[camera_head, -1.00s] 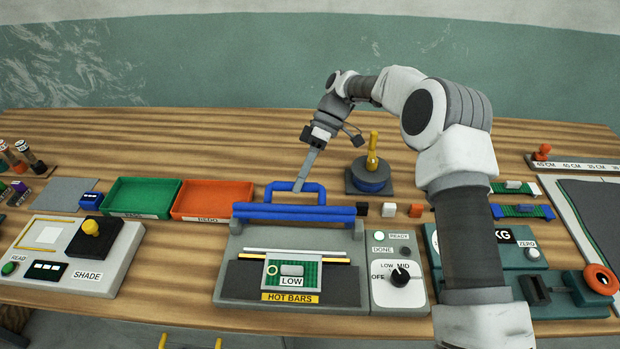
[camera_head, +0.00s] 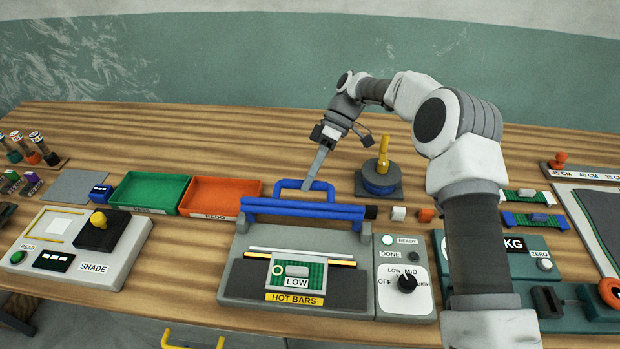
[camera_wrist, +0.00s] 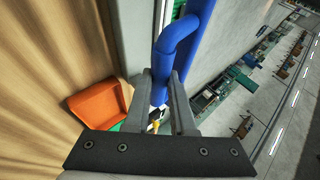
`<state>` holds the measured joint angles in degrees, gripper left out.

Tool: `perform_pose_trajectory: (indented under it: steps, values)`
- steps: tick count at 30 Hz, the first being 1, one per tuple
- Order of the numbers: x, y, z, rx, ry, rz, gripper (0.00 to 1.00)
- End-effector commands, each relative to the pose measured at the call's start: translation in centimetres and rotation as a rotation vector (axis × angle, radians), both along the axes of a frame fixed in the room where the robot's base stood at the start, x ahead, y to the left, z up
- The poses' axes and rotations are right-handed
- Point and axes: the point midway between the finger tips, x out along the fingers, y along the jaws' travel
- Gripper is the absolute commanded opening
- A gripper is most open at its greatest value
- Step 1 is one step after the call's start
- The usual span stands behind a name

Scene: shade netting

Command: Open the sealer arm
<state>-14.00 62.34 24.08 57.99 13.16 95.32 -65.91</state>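The sealer is a grey unit marked HOT BARS (camera_head: 294,299), in the middle of the bench. Its blue sealer arm (camera_head: 300,208) stands raised at the back, clear of the bars, with a blue loop handle (camera_head: 331,188) behind it. A green net piece marked LOW (camera_head: 314,276) lies across the exposed bars. The exact contact is partly hidden.
A green tray (camera_head: 150,192) and an orange tray (camera_head: 222,196) sit left of the sealer. A grey stand with a yellow handle (camera_head: 383,155) is to the right of my gripper. A control panel with a knob (camera_head: 406,283) adjoins the sealer's right side.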

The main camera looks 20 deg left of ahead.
Motion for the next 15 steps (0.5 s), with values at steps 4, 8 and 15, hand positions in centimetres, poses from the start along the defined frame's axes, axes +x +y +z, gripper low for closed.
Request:
perform_pose_trajectory:
  steps: [4,8,15]
  values:
    - [0.70,-0.31,-1.03,-0.008,-0.023,-0.015,0.48]
    - [0.65,-0.26,-0.89,-0.008,-0.023,-0.014,0.52]
    - [0.62,-0.16,-0.63,-0.004,-0.022,-0.013,0.52]
